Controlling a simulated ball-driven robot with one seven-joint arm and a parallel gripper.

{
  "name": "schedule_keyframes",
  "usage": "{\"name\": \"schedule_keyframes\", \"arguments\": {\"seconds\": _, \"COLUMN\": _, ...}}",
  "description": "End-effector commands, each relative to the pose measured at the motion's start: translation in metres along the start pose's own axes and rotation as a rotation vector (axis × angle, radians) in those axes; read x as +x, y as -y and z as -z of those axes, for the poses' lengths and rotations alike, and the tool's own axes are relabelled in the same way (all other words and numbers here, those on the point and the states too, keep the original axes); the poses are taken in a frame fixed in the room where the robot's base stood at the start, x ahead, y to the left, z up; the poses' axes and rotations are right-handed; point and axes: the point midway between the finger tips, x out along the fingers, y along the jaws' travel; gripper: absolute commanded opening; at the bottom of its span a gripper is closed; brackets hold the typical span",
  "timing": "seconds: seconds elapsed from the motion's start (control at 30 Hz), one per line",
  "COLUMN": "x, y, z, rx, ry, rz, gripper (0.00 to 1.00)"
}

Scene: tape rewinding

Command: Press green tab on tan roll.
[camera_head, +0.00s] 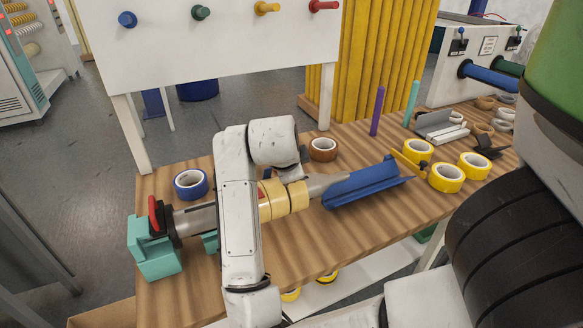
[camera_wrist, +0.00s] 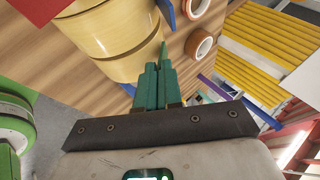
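Tan rolls (camera_head: 291,197) sit side by side on a grey horizontal spindle (camera_head: 197,219) above the wooden table. They fill the upper left of the wrist view (camera_wrist: 112,35), at close range. My gripper (camera_wrist: 160,68) has dark green fingers. They lie together, look shut, and point past the right side of the tan rolls. I cannot tell whether they touch a roll. No green tab can be told apart from the green fingers. In the head view my white arm covers part of the spindle and rolls, and my fingers are hidden. A small red mark (camera_head: 262,194) shows on the rolls.
A blue trough (camera_head: 365,184) continues right of the rolls. A teal stand (camera_head: 155,252) with a red handle (camera_head: 153,214) is at the spindle's left end. Blue (camera_head: 190,184), brown (camera_head: 323,150) and several yellow tape rolls (camera_head: 446,178) lie around. Purple (camera_head: 377,111) and teal posts (camera_head: 411,103) stand behind.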

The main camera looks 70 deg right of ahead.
Motion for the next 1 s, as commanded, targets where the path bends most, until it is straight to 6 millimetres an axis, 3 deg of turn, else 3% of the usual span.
{"name": "schedule_keyframes", "arguments": {"seconds": 0.27, "x": 0.000, "y": 0.000, "z": 0.000, "rx": 0.000, "ry": 0.000, "rz": 0.000, "gripper": 0.28}}
{"name": "schedule_keyframes", "arguments": {"seconds": 0.57, "x": -0.003, "y": 0.000, "z": 0.000, "rx": 0.000, "ry": 0.000, "rz": 0.001, "gripper": 0.28}}
{"name": "schedule_keyframes", "arguments": {"seconds": 0.73, "x": -0.025, "y": 0.001, "z": 0.000, "rx": 0.003, "ry": 0.002, "rz": 0.004, "gripper": 0.28}}
{"name": "schedule_keyframes", "arguments": {"seconds": 1.0, "x": -0.077, "y": 0.001, "z": 0.000, "rx": 0.003, "ry": 0.002, "rz": 0.005, "gripper": 0.28}}
